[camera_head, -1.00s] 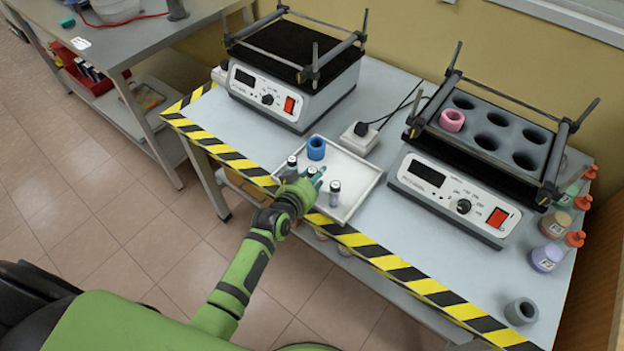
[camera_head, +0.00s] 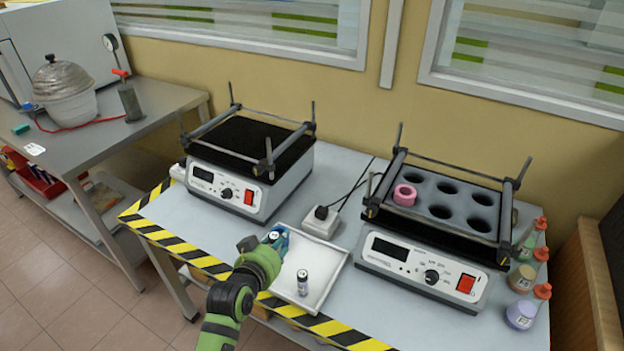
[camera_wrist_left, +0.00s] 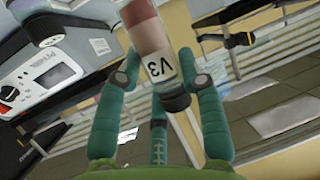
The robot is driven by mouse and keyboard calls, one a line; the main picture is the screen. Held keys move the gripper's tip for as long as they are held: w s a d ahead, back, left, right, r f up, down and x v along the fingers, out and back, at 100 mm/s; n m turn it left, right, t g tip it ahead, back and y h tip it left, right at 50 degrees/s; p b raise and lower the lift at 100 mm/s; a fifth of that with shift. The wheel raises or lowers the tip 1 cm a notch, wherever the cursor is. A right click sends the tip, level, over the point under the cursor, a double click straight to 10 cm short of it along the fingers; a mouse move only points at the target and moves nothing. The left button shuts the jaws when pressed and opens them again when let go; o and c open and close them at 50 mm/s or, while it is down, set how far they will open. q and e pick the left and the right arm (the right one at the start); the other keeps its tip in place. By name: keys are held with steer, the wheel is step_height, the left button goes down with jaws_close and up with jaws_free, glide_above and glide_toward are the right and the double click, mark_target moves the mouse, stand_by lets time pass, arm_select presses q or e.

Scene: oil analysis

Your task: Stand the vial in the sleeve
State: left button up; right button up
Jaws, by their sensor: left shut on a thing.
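In the left wrist view my left gripper (camera_wrist_left: 160,95) is shut on a vial (camera_wrist_left: 152,38) with a red body, a white label reading V3 and a dark cap. In the head view this gripper (camera_head: 276,240) is over the back left part of the tray. A blue sleeve (camera_head: 284,243) shows at its fingers, partly hidden by them. I cannot tell whether the held vial is above, beside or inside the sleeve. My right gripper is not in view.
The white tray (camera_head: 336,268) lies between two shakers. The left shaker (camera_head: 222,190) has a flat black top. The right shaker (camera_head: 420,268) has a holed rack with a pink sleeve (camera_head: 404,195). A power block (camera_head: 320,222) stands behind the tray. Bottles (camera_head: 521,314) line the right edge.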

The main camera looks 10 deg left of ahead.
arm_select(q)
steer(key=shift+s+a+r, duration=0.1)
steer(key=shift+a, duration=0.15)
steer(key=s+a+r+m+g+h, duration=0.2)
steer(key=s+r+m+g+h, duration=0.3)
steer(key=s+r+m+h, duration=0.4)
steer(key=s+r, duration=0.4)
steer(key=s, duration=0.3)
steer(key=shift+s+r+g, duration=0.2)
steer(key=shift+r+g, duration=0.1)
steer(key=shift+r, duration=0.1)
